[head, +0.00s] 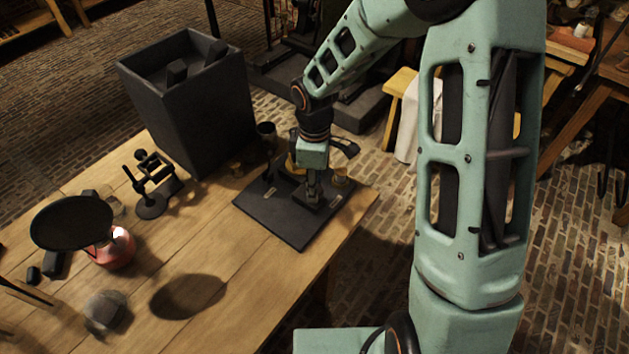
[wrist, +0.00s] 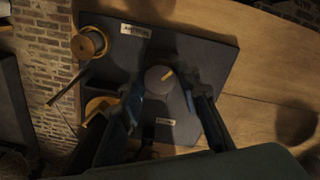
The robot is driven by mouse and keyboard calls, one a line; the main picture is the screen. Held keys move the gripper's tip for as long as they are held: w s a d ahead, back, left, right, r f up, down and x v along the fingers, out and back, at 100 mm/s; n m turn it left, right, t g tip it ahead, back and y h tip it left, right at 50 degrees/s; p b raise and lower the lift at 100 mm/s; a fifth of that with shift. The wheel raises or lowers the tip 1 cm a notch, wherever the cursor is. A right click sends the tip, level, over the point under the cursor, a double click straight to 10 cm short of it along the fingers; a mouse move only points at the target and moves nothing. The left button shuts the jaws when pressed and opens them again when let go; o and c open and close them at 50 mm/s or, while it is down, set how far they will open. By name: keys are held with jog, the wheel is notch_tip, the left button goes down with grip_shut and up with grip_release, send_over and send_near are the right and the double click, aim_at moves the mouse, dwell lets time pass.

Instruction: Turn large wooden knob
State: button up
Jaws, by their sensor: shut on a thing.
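A dark board (head: 285,232) lies at the right end of the wooden table. My gripper (head: 311,192) points down over the board. In the wrist view, my gripper (wrist: 165,92) has its fingers on both sides of a dark grey round knob (wrist: 157,80) with a tan pointer mark, and is shut on it. A wooden knob with a round top (wrist: 88,43) stands at the board's corner, apart from my gripper. A second wooden round piece (wrist: 100,104) is partly hidden by my left finger. In the head view, my gripper hides the grey knob.
Small labels (wrist: 136,31) sit on the board. A tall dark bin (head: 190,120) stands behind it on the left. A black stand (head: 152,185), a red jar-like object (head: 118,250) and a black disc (head: 71,223) are farther left. The tabletop (head: 235,265) in front of the board is clear.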

jog(key=shift+n+p, duration=0.6)
jog(key=shift+n, duration=1)
jog(key=o, duration=1.2)
jog(key=shift+c, duration=0.2)
jog(key=shift+r, duration=0.1)
notch_tip(320, 180, up, 12)
